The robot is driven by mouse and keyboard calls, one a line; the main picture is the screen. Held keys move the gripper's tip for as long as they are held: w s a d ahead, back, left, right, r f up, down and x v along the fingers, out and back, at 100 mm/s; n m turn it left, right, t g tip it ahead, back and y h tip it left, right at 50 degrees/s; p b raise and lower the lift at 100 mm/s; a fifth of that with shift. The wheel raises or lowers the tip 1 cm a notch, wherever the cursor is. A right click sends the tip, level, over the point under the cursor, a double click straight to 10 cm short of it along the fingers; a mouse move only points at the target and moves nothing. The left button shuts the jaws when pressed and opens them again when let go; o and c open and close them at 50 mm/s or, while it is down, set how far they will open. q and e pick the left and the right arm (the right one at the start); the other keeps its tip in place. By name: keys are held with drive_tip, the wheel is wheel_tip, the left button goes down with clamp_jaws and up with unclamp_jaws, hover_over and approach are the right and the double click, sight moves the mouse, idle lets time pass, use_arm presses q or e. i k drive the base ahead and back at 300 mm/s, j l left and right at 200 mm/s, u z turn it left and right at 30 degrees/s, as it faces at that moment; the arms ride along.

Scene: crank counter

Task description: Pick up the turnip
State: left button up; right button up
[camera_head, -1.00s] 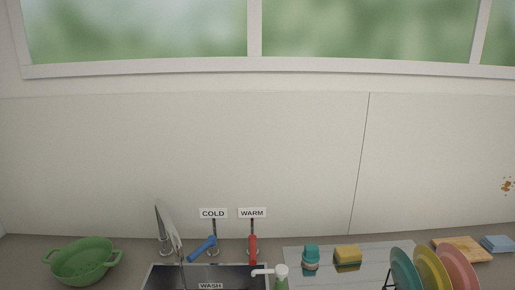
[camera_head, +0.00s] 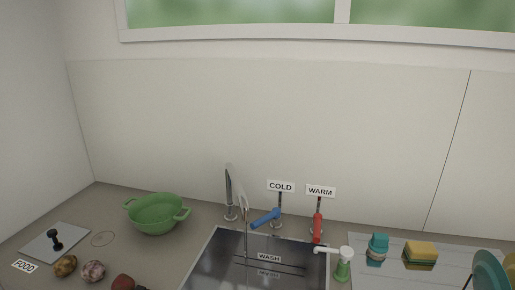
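Several round vegetables lie on the counter at the lower left. The middle one, mottled pink and pale, looks like the turnip (camera_head: 93,271), though it is small and I cannot be certain. A yellow-brown vegetable (camera_head: 65,266) lies just left of it. A dark red vegetable (camera_head: 122,283) lies to its right, cut off by the bottom edge of the picture. Neither of my grippers is in view.
A green colander (camera_head: 157,213) stands behind the vegetables. A grey plate with a black knob (camera_head: 55,243) lies at the left by the FOOD label (camera_head: 24,266). The sink (camera_head: 215,262) is right of them, with a soap dispenser (camera_head: 343,266) at its right edge.

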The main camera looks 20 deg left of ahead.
sight(93, 271)
drive_tip(key=u, duration=1.75)
